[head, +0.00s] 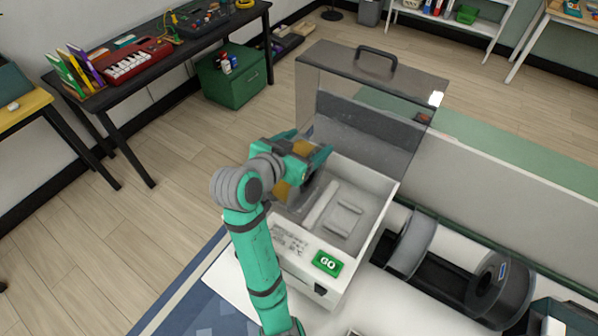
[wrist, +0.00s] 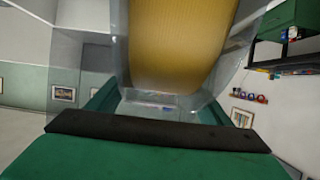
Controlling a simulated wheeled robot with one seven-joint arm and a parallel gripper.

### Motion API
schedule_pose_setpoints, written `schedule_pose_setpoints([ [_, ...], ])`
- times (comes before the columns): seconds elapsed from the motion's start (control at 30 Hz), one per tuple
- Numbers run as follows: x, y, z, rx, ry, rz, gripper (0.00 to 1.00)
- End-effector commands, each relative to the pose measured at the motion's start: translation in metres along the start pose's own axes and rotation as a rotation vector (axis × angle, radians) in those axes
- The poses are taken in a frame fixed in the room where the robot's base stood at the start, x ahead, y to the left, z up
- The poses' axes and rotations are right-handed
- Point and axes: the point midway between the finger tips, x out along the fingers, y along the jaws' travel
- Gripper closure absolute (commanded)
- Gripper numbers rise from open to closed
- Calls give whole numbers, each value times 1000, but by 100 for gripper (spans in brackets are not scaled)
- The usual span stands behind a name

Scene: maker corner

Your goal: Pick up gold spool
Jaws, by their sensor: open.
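The gold spool (head: 297,172) stands at the left side of the white open-topped box, partly hidden by my gripper. In the wrist view its gold winding (wrist: 180,45) fills the top middle, between clear flanges. My gripper (head: 312,160) is open, with its green fingers reaching around the spool's upper part in the head view. In the wrist view the green fingers show on both sides below the winding. Whether they touch the spool I cannot tell.
The white box (head: 387,190) has a raised smoky lid (head: 372,100) with a handle behind my gripper, and a green GO button (head: 327,263) in front. Dark spools (head: 500,288) sit on a rack at the right. A black table (head: 150,75) stands at the back left.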

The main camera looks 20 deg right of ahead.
Motion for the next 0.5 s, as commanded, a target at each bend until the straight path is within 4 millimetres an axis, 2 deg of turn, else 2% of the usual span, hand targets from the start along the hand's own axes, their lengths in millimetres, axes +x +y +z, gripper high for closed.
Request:
schedule_pose_setpoints([
  [0.2, 1, 0, 0, 0, 0, 0, 27],
  [0.27, 1, 0, 0, 0, 0, 0, 39],
  [0.5, 0, -1, 0, -1, -1, -1, 97],
])
